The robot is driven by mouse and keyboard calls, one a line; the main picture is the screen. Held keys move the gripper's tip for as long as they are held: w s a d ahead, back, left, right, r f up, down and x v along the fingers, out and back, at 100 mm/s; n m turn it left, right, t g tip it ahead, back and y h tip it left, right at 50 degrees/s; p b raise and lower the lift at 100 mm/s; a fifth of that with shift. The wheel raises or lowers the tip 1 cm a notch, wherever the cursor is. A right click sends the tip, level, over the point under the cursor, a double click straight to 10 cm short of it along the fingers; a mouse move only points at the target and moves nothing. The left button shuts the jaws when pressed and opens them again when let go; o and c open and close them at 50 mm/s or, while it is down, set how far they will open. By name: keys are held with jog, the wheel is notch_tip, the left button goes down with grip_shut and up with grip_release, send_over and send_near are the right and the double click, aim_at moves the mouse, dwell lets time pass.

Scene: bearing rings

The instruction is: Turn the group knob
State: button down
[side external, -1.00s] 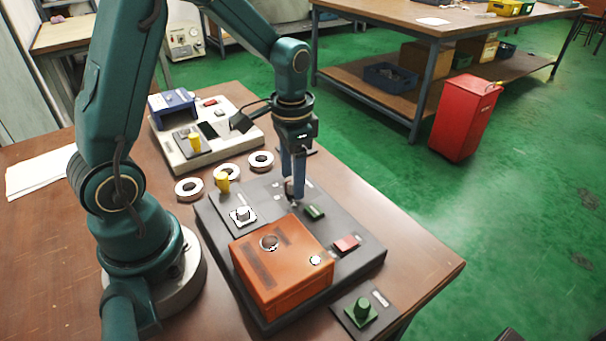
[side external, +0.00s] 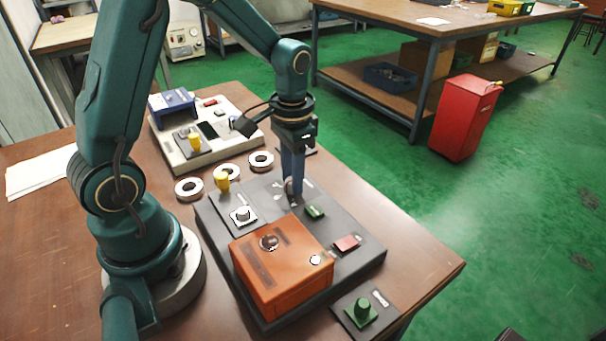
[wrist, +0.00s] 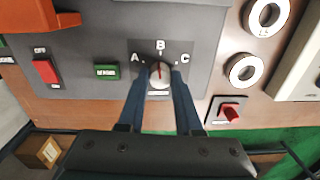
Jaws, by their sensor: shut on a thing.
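The group knob (wrist: 160,77) is a round pale dial with a dark red pointer line, on a dark panel marked A, B and C. The line points up, close to the B. My gripper (wrist: 160,72) is shut on the knob, one finger on each side, with the A and C beside the fingertips. In the side view my gripper (side external: 293,201) points straight down at the far part of the dark panel (side external: 262,190), and its fingers mostly hide the knob.
An orange box (side external: 280,267) stands on the panel's near part. A green button (side external: 314,211), a red switch (side external: 346,243) and a white knob (side external: 242,215) are around my gripper. Several pale rings (side external: 189,189) lie left of the panel, near a white device (side external: 180,160).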

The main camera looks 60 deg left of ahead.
jog(key=n, duration=1)
jog(key=shift+n, duration=0.3)
dwell(0.4)
jog(key=c, duration=0.6)
grip_release()
jog(key=shift+w+r, duration=0.1)
jog(key=shift+r, duration=2.5)
